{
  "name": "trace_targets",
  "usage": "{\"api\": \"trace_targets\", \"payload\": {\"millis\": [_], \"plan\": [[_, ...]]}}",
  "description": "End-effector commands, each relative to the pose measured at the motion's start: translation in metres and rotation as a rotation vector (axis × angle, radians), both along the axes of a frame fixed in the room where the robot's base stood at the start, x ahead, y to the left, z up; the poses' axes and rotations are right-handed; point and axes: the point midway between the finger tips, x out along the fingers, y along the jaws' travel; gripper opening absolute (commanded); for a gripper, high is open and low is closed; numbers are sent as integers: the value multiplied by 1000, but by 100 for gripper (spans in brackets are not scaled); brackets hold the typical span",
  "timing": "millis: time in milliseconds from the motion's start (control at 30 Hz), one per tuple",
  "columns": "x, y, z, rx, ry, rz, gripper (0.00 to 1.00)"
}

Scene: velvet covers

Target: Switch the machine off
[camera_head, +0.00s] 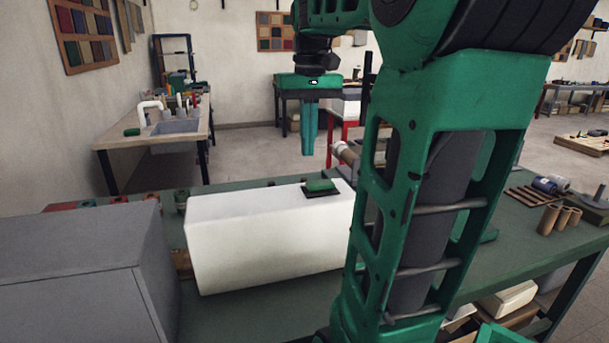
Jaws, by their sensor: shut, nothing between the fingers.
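A white box-shaped machine (265,240) stands on the green workbench. On its top, near the right end, a green rocker-like switch (320,185) sits on a thin dark plate. It looks tilted, but I cannot tell its on or off position. My gripper (308,152) points straight down with its teal fingers shut and empty. In the picture it hangs just above the switch, clear of it. How far it is from the switch in depth is hard to tell. My green arm hides the right end of the machine.
A grey metal box (85,270) fills the left foreground. Small jars (181,200) stand behind the machine. Cardboard tubes (560,218) and a wooden rack (527,195) lie on the bench at right. A sink bench (112,143) stands farther back. The space above the machine is open.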

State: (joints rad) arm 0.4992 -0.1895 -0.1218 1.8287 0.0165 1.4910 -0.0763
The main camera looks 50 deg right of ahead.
Motion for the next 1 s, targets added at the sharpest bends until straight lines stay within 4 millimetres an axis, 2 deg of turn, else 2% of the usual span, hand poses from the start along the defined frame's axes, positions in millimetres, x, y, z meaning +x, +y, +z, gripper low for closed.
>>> {"api": "trace_targets", "payload": {"millis": [100,200,400,767,867,1000], "plan": [[11,-16,23,-4,1,2,0],[15,-23,36,-6,4,5,0],[18,-28,45,-7,4,10,0],[18,-28,43,-6,5,9,0],[18,-28,36,-5,7,9,0],[18,-28,16,-5,8,10,0]]}}
